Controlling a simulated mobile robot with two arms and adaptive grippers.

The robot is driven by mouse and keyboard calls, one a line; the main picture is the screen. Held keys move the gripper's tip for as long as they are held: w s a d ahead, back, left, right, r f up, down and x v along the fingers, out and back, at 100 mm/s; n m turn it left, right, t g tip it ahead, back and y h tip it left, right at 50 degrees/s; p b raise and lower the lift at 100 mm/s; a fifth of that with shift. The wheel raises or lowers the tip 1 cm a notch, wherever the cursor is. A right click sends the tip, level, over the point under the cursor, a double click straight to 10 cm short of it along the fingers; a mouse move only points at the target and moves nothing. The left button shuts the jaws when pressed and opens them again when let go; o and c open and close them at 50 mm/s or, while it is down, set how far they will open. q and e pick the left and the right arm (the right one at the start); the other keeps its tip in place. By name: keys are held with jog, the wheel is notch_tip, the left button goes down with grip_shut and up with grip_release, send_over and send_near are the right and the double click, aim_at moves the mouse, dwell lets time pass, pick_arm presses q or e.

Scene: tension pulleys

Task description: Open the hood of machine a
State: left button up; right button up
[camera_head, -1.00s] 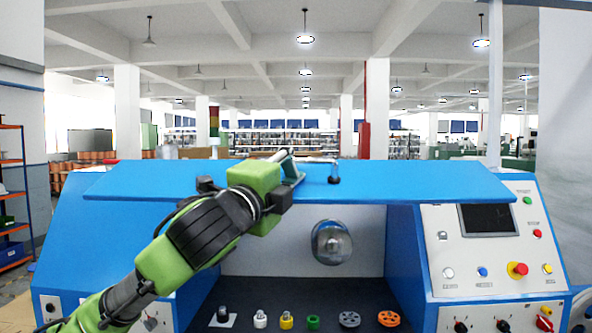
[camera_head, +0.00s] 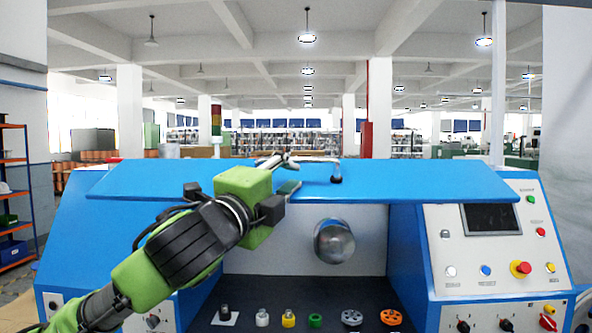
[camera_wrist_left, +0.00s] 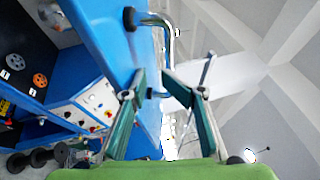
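Machine a is blue, and its hood (camera_head: 400,182) is a wide blue panel standing raised above the work space. A metal bar handle (camera_head: 316,160) with dark end mounts sits on the hood's top face. It also shows in the left wrist view (camera_wrist_left: 168,40), beyond the fingertips. My left gripper (camera_head: 282,172) is at the handle's left part, over the hood. In the left wrist view its two teal fingers (camera_wrist_left: 153,82) are apart, with part of the handle showing in the gap; I cannot tell whether they touch it. My right gripper is out of view.
Below the hood are a round metal chuck (camera_head: 333,241) and a dark bed with several small parts, including an orange pulley (camera_head: 391,317). A control panel (camera_head: 490,240) with a screen and buttons stands right. An orange-framed shelf (camera_head: 14,200) is at far left.

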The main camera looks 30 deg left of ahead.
pick_arm(q)
jog(key=v, duration=0.4)
jog(key=shift+s, duration=0.2)
